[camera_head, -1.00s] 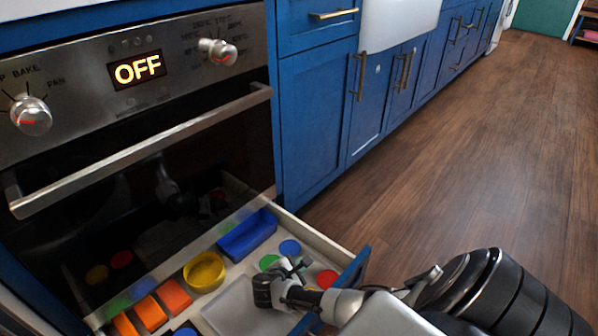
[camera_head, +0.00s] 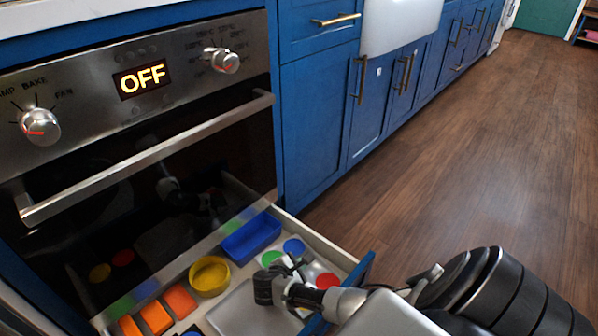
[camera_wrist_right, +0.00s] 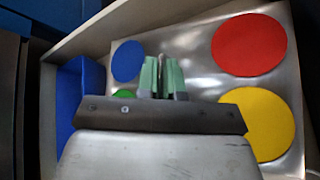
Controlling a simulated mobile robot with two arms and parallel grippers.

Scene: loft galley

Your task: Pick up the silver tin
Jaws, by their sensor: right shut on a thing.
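A shiny silver tin (camera_wrist_right: 190,48) with coloured round spots, red, yellow, blue and green, fills much of the right wrist view. In the head view it lies in the open drawer, partly covered by my right arm. My right gripper (camera_head: 294,264) is down over it, among the blue, green and red rounds. In the wrist view its green fingertips (camera_wrist_right: 162,75) are close together, with a thin silvery sliver between them. The exact grip point is mostly hidden. I cannot tell whether the tin is lifted. My left gripper is not in view.
The open drawer (camera_head: 355,275) also holds a blue bin (camera_head: 250,238), a yellow round dish (camera_head: 209,276), orange blocks (camera_head: 180,301) and a flat grey piece (camera_head: 245,312). The oven (camera_head: 150,130) stands close behind. The wooden floor (camera_head: 480,170) at right is clear.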

